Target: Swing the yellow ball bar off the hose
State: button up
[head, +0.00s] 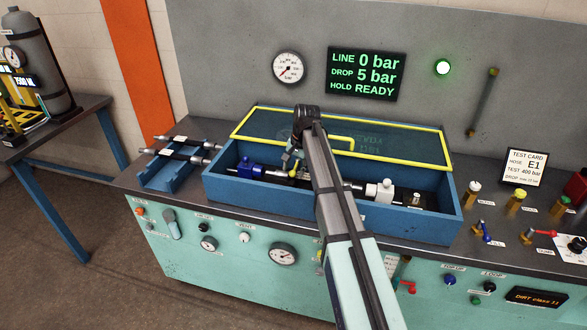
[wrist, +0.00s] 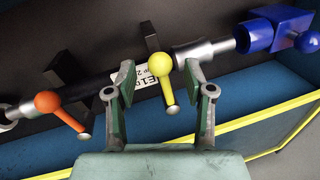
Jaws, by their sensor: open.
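The yellow ball bar (wrist: 162,75) shows in the wrist view, its yellow ball at the top and its rod pointing toward my gripper. It crosses in front of the black hose (wrist: 90,90), beside a white E1 tag (wrist: 146,84). My gripper (wrist: 160,80) is open, with one finger on each side of the yellow ball bar. I cannot tell whether either finger touches it. An orange ball bar (wrist: 58,112) lies across the hose to the left. In the head view my arm hides much of the hose, which lies in the blue box (head: 270,193).
The box lid (head: 395,150) with its yellow frame stands open behind. A blue fitting (wrist: 270,33) holds the hose end at upper right in the wrist view. More hoses (head: 180,150) lie in a blue rack to the left. The display (head: 366,74) reads line 0 bar.

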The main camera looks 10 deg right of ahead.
jog(key=shift+w+a+f, duration=0.1)
jog(key=shift+f, duration=0.6)
grip_shut()
